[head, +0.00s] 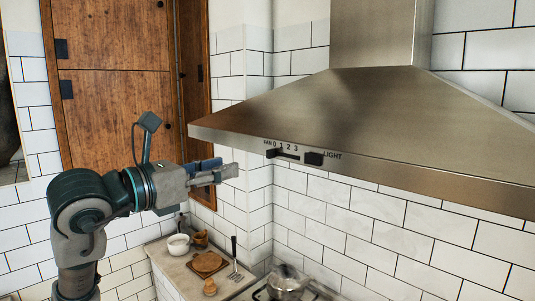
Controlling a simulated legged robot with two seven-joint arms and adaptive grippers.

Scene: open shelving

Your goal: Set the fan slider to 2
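The steel range hood (360,110) fills the upper right of the head view. On its front edge is the fan slider, a small black knob (271,153) at the left end of a dark horizontal track. The marks "FAN 0 1 2 3" run above the track, and the knob is close to the 0. My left gripper (230,171) comes in from the left and points right, left of the knob and slightly lower in the picture. A gap shows between them. Its fingers overlap in this view, so their opening is unclear. My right gripper is not in view.
A black light switch (313,158), marked "LIGHT", sits just right of the fan track. Below are a counter (166,262) with a white bowl (179,245) and a wooden board (207,264), and a metal pot (288,281). A wooden cabinet (115,100) stands behind my arm.

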